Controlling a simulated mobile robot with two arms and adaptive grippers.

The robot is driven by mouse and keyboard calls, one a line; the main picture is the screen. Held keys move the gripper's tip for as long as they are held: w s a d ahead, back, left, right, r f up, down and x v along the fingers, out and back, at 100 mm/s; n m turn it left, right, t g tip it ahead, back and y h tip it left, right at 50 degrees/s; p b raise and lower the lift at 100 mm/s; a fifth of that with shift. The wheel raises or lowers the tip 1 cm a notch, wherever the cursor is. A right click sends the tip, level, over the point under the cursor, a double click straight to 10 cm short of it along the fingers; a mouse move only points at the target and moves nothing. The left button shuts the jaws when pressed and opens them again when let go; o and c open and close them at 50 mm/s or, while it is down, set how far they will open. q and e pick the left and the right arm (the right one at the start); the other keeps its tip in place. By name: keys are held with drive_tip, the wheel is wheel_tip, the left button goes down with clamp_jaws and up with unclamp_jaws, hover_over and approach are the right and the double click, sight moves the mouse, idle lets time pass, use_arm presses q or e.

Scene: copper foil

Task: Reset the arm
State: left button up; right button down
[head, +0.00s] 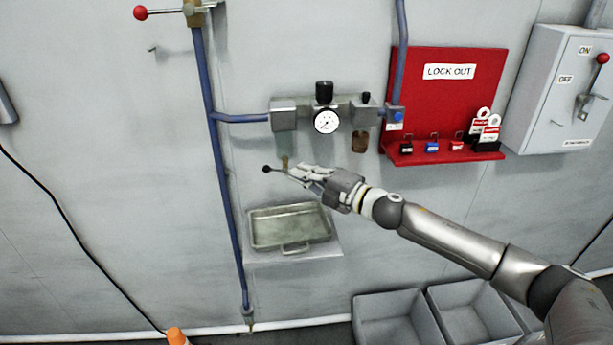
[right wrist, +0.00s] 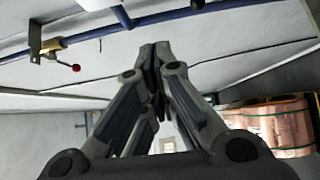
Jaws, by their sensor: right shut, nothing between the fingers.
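My right arm comes in from the right in the head view. Its gripper (head: 298,174) is in front of the wall, below the gauge unit and above the metal tray. The fingers are together and hold nothing. In the right wrist view the gripper (right wrist: 155,52) also shows shut, with its fingertips meeting. A small dark knob (head: 266,169) shows just left of the fingertips; I cannot tell whether they touch. My left gripper is not in view.
A metal tray (head: 250,249) sits on a small shelf below the gripper. A pressure gauge (head: 326,121) is above it. A red lockout board (head: 445,85) and grey switch box (head: 545,95) are at right. Grey bins (head: 385,303) stand below. Copper rolls (right wrist: 268,125) show in the wrist view.

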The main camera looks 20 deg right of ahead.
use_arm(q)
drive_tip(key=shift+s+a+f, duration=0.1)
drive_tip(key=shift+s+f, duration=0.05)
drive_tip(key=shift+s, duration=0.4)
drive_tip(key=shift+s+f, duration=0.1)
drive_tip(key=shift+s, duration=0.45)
use_arm(e)
drive_tip(key=shift+s+d+r, duration=0.15)
drive_tip(key=shift+s, duration=0.15)
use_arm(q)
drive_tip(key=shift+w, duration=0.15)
